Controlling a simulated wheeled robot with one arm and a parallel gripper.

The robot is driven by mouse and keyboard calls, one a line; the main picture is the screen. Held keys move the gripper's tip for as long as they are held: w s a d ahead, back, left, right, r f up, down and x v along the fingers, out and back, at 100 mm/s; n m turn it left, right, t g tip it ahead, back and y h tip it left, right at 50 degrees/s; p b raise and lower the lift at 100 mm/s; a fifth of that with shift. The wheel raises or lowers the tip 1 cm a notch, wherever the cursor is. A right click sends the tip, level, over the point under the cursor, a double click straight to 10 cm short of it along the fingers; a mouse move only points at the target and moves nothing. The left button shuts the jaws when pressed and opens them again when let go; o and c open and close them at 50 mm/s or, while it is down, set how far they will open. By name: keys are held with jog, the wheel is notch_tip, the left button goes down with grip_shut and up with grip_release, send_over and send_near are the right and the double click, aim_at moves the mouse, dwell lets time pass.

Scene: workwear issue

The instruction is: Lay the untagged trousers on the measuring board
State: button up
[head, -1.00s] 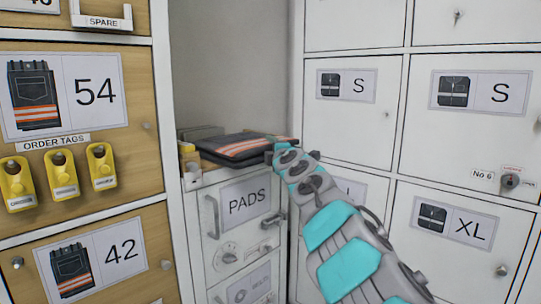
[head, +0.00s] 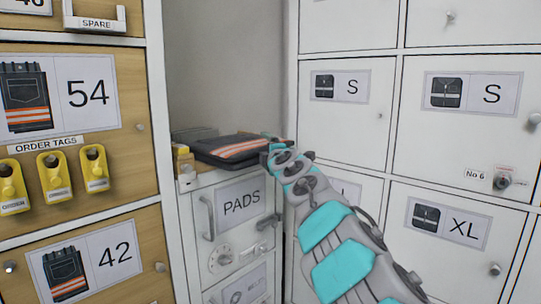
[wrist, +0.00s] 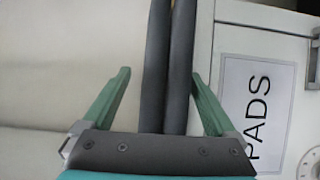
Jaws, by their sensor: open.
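Folded dark trousers with an orange and silver stripe (head: 232,147) lie on top of the white PADS cabinet in the head view. My gripper is at their right end, its fingers mostly hidden there by my own arm. In the wrist view my gripper (wrist: 161,73) is open, with a green finger on each side of a dark folded edge (wrist: 155,60), which looks like the trousers. I cannot make out a tag on the trousers. I cannot identify the measuring board in either view.
The PADS cabinet (head: 240,203) has a handle and dial on its front. Yellow order tags (head: 54,174) hang on the wooden lockers at left. White lockers (head: 345,120) close in the right side.

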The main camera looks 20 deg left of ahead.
jog(key=b+v, duration=0.4)
jog(key=v, duration=0.8)
jog(key=shift+b, duration=0.3)
dwell(0.6)
